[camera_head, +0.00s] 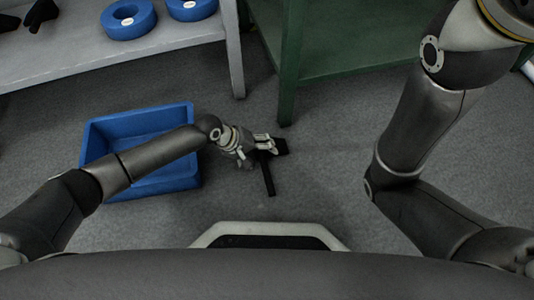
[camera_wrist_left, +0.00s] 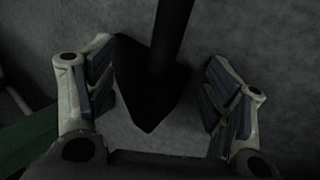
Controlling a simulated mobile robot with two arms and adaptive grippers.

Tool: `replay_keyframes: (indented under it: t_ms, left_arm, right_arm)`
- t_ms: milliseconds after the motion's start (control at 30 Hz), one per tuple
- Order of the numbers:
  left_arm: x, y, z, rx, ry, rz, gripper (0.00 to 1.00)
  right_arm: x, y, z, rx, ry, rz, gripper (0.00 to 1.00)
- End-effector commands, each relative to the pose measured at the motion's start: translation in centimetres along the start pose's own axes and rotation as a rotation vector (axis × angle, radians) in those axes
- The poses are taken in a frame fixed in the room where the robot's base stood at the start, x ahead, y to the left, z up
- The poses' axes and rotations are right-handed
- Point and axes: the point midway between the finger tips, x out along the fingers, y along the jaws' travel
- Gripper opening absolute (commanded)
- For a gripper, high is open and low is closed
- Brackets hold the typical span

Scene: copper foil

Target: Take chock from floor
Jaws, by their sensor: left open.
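A black chock (camera_head: 268,178) with a long straight handle lies on the grey floor, right of the blue crate. In the left wrist view the chock's dark wedge body (camera_wrist_left: 148,88) lies between the two fingers, with its handle running up out of the picture. My left gripper (camera_head: 268,146) is open over the chock's body and hides part of it in the head view. In the left wrist view the fingers of my left gripper (camera_wrist_left: 160,95) stand apart on both sides of the wedge, with a gap on the right side. My right gripper is not in view.
A blue crate (camera_head: 99,132) stands on the floor under my left arm. A grey shelf (camera_head: 185,36) with blue rings (camera_head: 128,19) and dark objects (camera_head: 41,14) stands at the back left. A green table (camera_head: 340,62) has a leg close behind the chock. Floor right of the chock is clear.

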Motion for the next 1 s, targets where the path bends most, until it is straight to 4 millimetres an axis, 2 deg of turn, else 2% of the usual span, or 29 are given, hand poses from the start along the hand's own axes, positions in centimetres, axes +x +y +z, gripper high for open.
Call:
replay_keyframes:
  t_ms: [133, 633, 1000]
  left_arm:
    - [-0.09, 0.06, -0.01, 0.000, 0.000, 0.000, 0.74]
    - [-0.08, 0.03, 0.01, -0.001, 0.000, 0.000, 0.11]
    - [-0.41, 0.35, -0.04, -0.001, 0.001, 0.003, 0.10]
  right_arm:
    - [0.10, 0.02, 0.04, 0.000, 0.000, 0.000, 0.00]
    - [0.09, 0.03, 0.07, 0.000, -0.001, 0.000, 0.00]
    - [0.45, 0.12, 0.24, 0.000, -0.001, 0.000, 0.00]
